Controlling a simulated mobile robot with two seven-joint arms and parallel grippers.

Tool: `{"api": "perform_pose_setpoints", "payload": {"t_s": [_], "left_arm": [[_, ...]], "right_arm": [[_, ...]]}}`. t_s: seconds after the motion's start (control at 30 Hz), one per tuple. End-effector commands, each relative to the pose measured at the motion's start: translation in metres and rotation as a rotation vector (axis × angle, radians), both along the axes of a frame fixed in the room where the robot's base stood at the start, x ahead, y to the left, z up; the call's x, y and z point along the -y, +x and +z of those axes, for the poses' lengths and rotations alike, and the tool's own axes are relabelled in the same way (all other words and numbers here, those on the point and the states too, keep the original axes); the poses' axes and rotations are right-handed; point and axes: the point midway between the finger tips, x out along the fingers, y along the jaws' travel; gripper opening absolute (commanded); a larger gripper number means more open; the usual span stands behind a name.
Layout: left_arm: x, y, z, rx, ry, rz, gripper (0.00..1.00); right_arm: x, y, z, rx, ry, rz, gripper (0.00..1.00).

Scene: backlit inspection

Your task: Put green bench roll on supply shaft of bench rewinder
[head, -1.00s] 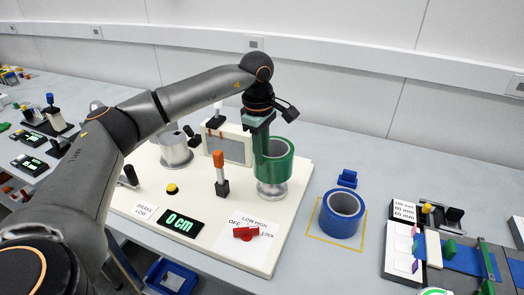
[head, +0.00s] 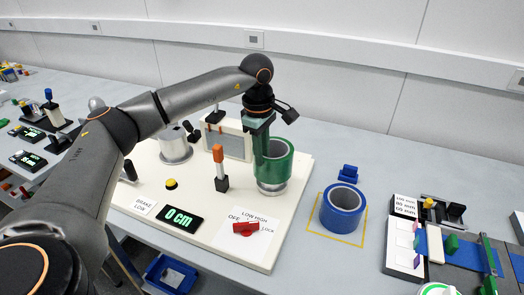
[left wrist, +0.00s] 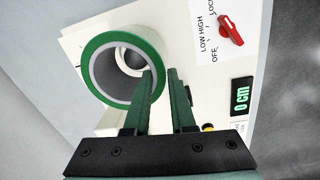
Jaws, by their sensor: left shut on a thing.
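The green bench roll (head: 288,162) is upright in my left gripper (head: 262,152), at the right end of the cream bench rewinder (head: 150,190). One finger is inside the core and one outside, pinching the wall; this shows in the left wrist view, with the roll (left wrist: 97,93) left of the fingers (left wrist: 160,75). A silver round base (head: 272,188) shows just below the roll. A pale round part (left wrist: 128,65) shows through the core, off-centre. The shaft is mostly hidden, and I cannot tell how far the roll is over it. My right gripper is not in view.
A silver spool (head: 175,147) stands at the rewinder's left. An orange-topped post (head: 219,165) and a red switch (head: 246,229) are near the roll. A blue roll (head: 343,208) stands in a yellow outline to the right.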

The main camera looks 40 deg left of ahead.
Motion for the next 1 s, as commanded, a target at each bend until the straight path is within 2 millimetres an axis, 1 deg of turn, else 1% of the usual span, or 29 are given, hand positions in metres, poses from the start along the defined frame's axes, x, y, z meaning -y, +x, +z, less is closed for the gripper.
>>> {"api": "perform_pose_setpoints", "payload": {"t_s": [1.0], "left_arm": [[0.0,0.001,-0.029,0.005,-0.001,0.0,0.0]], "right_arm": [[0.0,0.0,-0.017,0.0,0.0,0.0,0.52]]}}
